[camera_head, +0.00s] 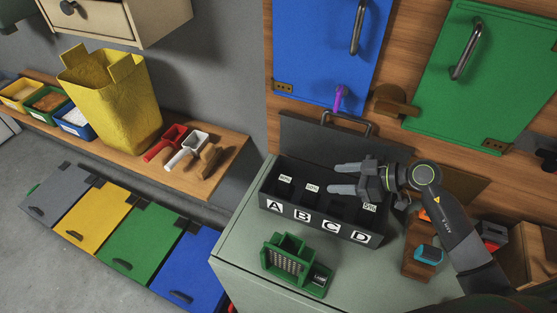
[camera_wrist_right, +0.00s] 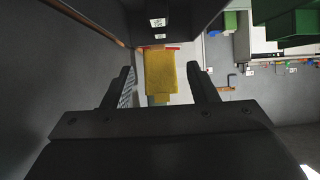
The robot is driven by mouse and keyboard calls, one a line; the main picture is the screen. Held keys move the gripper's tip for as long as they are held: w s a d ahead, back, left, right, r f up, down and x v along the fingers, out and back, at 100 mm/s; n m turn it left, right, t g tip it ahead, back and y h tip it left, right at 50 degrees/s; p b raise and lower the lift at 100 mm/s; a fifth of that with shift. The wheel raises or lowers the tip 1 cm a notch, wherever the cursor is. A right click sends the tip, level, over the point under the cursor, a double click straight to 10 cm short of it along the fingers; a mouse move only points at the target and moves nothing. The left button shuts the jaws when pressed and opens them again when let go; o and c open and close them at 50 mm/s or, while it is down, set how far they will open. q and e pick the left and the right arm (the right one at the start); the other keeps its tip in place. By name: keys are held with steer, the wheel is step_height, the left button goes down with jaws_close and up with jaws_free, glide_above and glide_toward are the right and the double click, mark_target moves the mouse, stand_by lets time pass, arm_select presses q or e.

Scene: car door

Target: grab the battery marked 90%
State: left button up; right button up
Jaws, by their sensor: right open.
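A black battery box (camera_head: 318,232) with compartments lettered A, B, C and D stands on the grey-green cabinet. Small white percent labels show in it: one in A (camera_head: 286,180), one in B (camera_head: 312,188) and one toward D (camera_head: 370,207). They are too small to read surely, so I cannot tell which battery is marked 90%. My right gripper (camera_head: 334,178) is open and empty, level over the box, with its fingers pointing left. It hides part of C. Its fingers also show apart in the wrist view (camera_wrist_right: 160,90). My left gripper is not in view.
A green slotted holder (camera_head: 290,265) stands in front of the box on the cabinet (camera_head: 238,258). A blue door (camera_head: 320,45) and a green door (camera_head: 485,75) are behind. A yellow bucket (camera_head: 115,100) and scoops (camera_head: 190,148) are on the left shelf.

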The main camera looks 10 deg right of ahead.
steer(key=p, duration=0.1)
glide_toward(287, 179)
steer(key=x, duration=0.5)
steer(key=shift+r, duration=0.2)
steer(key=shift+p+x, duration=0.3)
steer(key=shift+x, duration=2.7)
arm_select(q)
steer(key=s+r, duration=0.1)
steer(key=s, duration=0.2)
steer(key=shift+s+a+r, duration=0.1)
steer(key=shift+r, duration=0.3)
arm_select(e)
steer(key=shift+s+d+f, duration=0.1)
steer(key=shift+s, duration=0.05)
steer(key=c, duration=1.1)
